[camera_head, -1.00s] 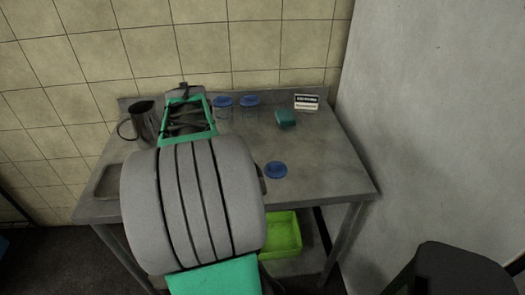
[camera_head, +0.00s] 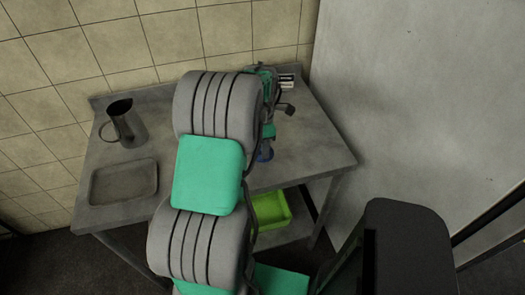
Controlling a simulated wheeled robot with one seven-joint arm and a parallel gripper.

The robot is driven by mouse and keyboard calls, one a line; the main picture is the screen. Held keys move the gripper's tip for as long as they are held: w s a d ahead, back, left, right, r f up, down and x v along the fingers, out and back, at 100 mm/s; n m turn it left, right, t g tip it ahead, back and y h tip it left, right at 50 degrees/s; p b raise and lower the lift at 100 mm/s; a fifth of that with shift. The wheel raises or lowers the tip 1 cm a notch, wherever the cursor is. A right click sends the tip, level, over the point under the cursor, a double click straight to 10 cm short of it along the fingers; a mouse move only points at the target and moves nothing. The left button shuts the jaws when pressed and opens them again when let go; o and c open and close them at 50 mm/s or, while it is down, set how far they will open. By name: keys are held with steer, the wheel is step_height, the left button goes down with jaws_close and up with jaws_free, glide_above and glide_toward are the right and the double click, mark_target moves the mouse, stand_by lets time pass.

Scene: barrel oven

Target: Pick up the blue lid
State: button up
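The blue lid (camera_head: 265,155) is on the metal table, right of centre and towards the front edge. Only part of it shows, because my arm covers its left side. My gripper (camera_head: 267,143) is small and mostly hidden by my own arm links. It appears to be over the lid, but I cannot tell whether it touches it. Its fingers are not clear enough to show if they are open or shut.
A small white-and-black box (camera_head: 287,81) is at the back right. A green crate (camera_head: 271,210) sits below the table. The right part of the tabletop is clear.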

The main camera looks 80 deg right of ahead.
jaws_close()
stand_by(0.3)
stand_by(0.3)
